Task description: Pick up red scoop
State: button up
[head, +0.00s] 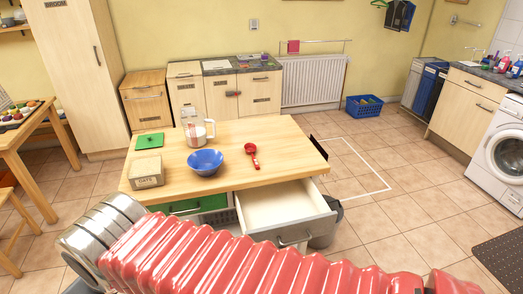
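The red scoop (252,155) lies on the right part of the wooden tabletop, with its round bowl toward the far side and its handle toward the near side. It lies to the right of a blue bowl (205,161), apart from it. Nothing covers the scoop. My gripper is not in view. My red ribbed arm crosses the bottom of the picture, in front of the table, and hides part of its lower front.
The wooden table (278,137) also holds a clear jug (194,131), an oats container (146,171) and a green lid (150,141). An open drawer (285,211) juts out below the scoop's side. The tabletop right of the scoop is clear.

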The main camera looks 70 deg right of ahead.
aim_at(250, 148)
jog(key=z, duration=0.35)
jog(key=i, duration=0.55)
jog(key=z, duration=0.8)
jog(key=i, duration=0.5)
jog(key=z, duration=0.35)
